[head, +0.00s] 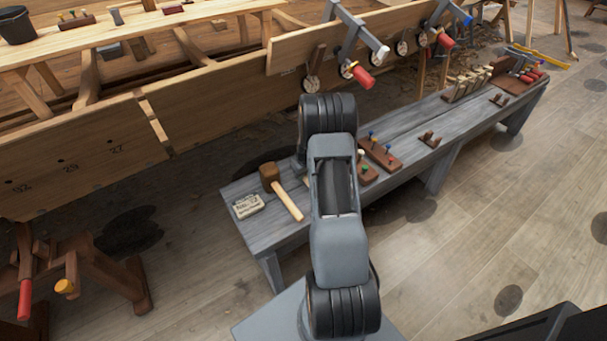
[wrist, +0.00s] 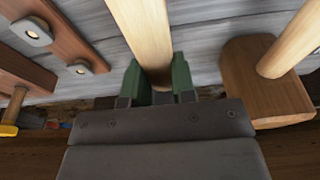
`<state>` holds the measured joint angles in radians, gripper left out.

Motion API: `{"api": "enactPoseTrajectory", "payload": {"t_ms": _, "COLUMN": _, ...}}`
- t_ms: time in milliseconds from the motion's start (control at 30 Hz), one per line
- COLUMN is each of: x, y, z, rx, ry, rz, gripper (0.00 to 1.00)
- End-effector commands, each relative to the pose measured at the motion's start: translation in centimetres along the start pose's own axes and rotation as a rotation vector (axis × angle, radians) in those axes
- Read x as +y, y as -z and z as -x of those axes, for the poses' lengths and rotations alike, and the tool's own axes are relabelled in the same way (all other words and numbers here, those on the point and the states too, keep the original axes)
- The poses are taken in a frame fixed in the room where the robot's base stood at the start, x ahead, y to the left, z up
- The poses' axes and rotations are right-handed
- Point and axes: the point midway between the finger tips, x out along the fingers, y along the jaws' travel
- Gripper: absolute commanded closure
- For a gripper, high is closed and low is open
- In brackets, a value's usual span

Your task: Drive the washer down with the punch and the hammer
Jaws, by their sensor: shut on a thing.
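My gripper (wrist: 160,85) is shut on a light wooden handle (wrist: 140,35) in the wrist view. What sits at the handle's far end is out of frame, so I cannot tell which tool it is. In the head view my own arm hides the gripper. A mallet with a brown wooden head (head: 269,176) and pale handle lies near the left end of the grey bench (head: 330,162). A wooden head with a pale handle (wrist: 262,82) also shows right of my gripper in the wrist view, apart from it. I cannot make out a punch or the washer.
A small pale engraved block (head: 248,205) lies beside the mallet. Brown racks with coloured-handled tools (head: 380,153) stand right of my arm; brown boards with pale plates (wrist: 33,31) show at left in the wrist view. Clamps (head: 359,74) hang on the hull planks (head: 210,105) behind the bench.

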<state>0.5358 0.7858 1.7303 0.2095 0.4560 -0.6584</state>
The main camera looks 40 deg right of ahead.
Motion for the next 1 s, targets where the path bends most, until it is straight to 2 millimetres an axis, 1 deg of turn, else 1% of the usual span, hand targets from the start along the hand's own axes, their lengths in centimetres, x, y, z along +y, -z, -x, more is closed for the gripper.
{"api": "enactPoseTrajectory", "payload": {"t_ms": 100, "x": 0.0, "y": 0.2, "z": 0.4, "rx": 0.003, "ry": -0.002, "rz": 0.000, "gripper": 1.00}}
{"api": "enactPoseTrajectory", "payload": {"t_ms": 433, "x": 0.0, "y": 0.2, "z": 0.5, "rx": 0.003, "ry": -0.001, "rz": 0.000, "gripper": 1.00}}
{"api": "enactPoseTrajectory", "payload": {"t_ms": 567, "x": 0.0, "y": 0.2, "z": 0.8, "rx": 0.003, "ry": -0.002, "rz": 0.001, "gripper": 1.00}}
{"api": "enactPoseTrajectory", "payload": {"t_ms": 767, "x": 0.1, "y": 0.6, "z": 2.3, "rx": 0.004, "ry": -0.002, "rz": 0.001, "gripper": 1.00}}
{"api": "enactPoseTrajectory", "payload": {"t_ms": 1000, "x": 0.0, "y": 1.1, "z": 5.1, "rx": 0.003, "ry": -0.002, "rz": 0.002, "gripper": 1.00}}
